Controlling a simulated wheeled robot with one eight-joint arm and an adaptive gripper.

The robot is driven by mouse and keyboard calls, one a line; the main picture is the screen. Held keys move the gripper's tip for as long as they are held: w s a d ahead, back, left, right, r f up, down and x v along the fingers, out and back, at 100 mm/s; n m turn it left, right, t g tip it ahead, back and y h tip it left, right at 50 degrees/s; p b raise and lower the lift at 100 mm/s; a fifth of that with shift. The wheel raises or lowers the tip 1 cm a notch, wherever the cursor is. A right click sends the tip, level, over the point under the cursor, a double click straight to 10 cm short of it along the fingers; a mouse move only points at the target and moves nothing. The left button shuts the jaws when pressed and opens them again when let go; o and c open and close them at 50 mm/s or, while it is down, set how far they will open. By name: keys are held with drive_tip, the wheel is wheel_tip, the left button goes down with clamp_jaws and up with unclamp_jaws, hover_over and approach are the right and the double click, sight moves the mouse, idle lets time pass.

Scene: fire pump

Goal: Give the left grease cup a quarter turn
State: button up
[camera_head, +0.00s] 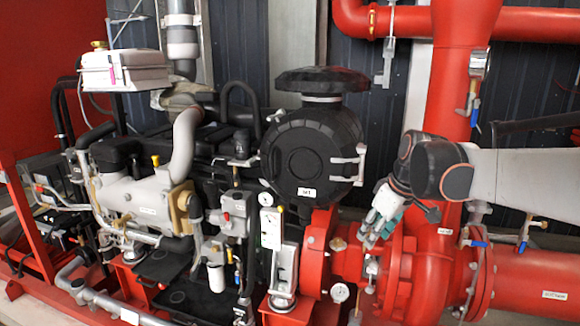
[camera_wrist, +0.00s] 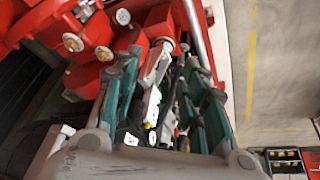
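Small pale round caps that look like grease cups show on the red pump housing in the wrist view, one further left (camera_wrist: 72,42) and one to its right (camera_wrist: 103,53). I cannot tell for sure which is the left grease cup. In the head view a small brass-coloured fitting (camera_head: 338,243) sits on the red pump housing (camera_head: 400,270), left of my gripper (camera_head: 374,232). My gripper points down and left, close above the housing. In the wrist view its teal fingers (camera_wrist: 172,70) stand apart, with no held object visible. The caps lie outside the fingers, to the left.
A black round air filter (camera_head: 312,155) stands left of my gripper. A thick red vertical pipe (camera_head: 452,90) rises behind my arm. Pressure gauges (camera_head: 340,292) and blue-handled valves (camera_head: 478,244) stick out nearby. The grey engine (camera_head: 135,200) fills the left.

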drive_tip(key=s+f+m+t+h, duration=0.1)
drive_tip(key=s+f+m, duration=0.2)
drive_tip(key=s, duration=1)
drive_tip(key=s+f+m+t+h, duration=0.1)
drive_tip(key=s+f+m+t, duration=0.1)
drive_tip(key=s, duration=1.1)
drive_tip(key=shift+s+a+f+m, duration=0.15)
drive_tip(key=shift+a+f+m, duration=0.25)
drive_tip(key=shift+m, duration=0.7)
